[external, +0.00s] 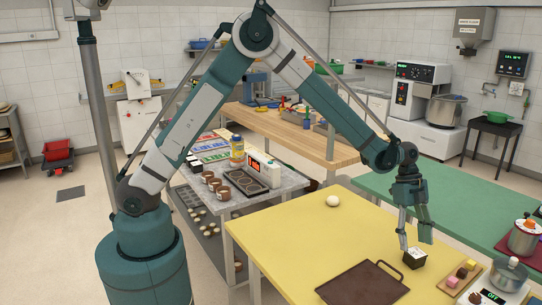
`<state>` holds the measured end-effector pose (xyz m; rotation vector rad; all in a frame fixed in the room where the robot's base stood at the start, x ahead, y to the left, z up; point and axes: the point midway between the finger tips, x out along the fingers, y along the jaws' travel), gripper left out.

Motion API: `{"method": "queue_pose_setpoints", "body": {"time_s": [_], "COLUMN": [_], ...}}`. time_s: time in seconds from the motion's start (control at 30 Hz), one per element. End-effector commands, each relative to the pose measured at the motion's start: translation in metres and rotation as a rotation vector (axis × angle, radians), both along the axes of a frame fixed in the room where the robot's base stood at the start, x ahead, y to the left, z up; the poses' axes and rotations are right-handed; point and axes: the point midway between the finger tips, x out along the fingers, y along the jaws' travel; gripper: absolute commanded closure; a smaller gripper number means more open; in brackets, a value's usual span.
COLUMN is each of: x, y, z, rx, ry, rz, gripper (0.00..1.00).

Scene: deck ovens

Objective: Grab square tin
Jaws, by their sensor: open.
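A small dark square tin (414,260) with a pale top stands on the yellow table (290,235), near its right side. My gripper (415,243) points down just above the tin with its fingers spread apart and nothing held between them. The left fingertip is close to the tin's upper left edge; the right finger is above its right side. I cannot tell whether either finger touches the tin.
A brown tray (362,286) with a handle lies to the tin's left and nearer the camera. A board with small sweets (461,272) and a scale with a metal pot (508,275) stand to the right. A pale round ball (333,200) lies farther back. The table's left part is clear.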

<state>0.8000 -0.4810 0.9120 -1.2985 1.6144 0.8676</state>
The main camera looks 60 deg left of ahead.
Motion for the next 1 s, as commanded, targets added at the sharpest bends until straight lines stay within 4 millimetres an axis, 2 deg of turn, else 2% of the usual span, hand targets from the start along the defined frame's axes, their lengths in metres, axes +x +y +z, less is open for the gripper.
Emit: {"method": "queue_pose_setpoints", "body": {"time_s": [0.23, 0.63, 1.0], "x": [-0.001, -0.004, -0.005], "y": [-0.003, -0.017, -0.019], "z": [-0.007, -0.044, -0.048], "rx": [0.000, 0.000, 0.000], "ry": [0.000, 0.000, 0.000], "rz": [0.000, 0.000, 0.000], "gripper": [0.46, 0.46, 0.46]}}
